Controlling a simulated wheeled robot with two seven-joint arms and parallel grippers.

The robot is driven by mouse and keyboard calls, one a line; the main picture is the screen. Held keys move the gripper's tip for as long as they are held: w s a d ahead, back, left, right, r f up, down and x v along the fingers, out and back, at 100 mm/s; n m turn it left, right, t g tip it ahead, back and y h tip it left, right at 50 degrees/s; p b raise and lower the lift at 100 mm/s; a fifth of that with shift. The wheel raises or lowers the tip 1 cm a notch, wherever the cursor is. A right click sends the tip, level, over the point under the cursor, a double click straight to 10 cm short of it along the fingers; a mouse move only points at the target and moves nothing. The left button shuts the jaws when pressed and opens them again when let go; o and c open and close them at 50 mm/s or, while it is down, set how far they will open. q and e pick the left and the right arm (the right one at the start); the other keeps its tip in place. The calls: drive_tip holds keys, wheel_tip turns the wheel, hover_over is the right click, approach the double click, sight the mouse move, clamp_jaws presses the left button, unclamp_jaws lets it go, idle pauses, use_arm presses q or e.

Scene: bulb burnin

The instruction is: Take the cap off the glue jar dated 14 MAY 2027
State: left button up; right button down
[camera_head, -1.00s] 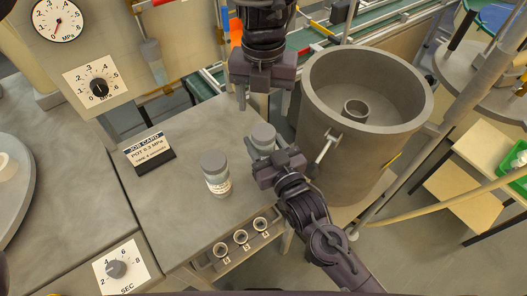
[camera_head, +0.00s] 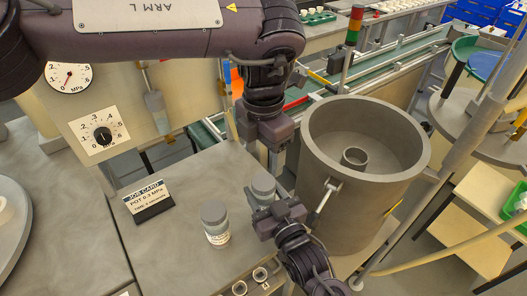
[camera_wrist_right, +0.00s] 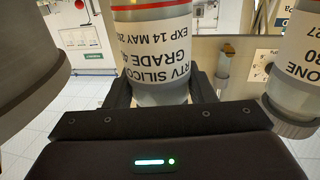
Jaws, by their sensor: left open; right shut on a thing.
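A jar with a grey cap (camera_head: 263,184) stands upright near the right edge of the grey bench. My right gripper (camera_head: 266,208) is shut around its body. In the right wrist view the held jar (camera_wrist_right: 155,50) shows a label reading RTV SILICO…, EXP 14 MAY 20…; the end of the year is cut off. My left gripper (camera_head: 262,150) is open, pointing down just above the held jar's cap, apart from it as far as I can tell. A second capped jar (camera_head: 216,228) stands to the left; a jar (camera_wrist_right: 292,85) also shows at the right of the wrist view.
A job card (camera_head: 147,198) stands on the bench (camera_head: 185,265) at the left. A large grey pot (camera_head: 350,200) stands close to the right of the held jar. Sockets (camera_head: 250,280) line the bench's front. A gauge panel (camera_head: 120,105) is behind.

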sight(264, 182)
use_arm(q)
drive_tip(key=shift+f+m, duration=0.3)
drive_tip(key=shift+f, duration=3.7)
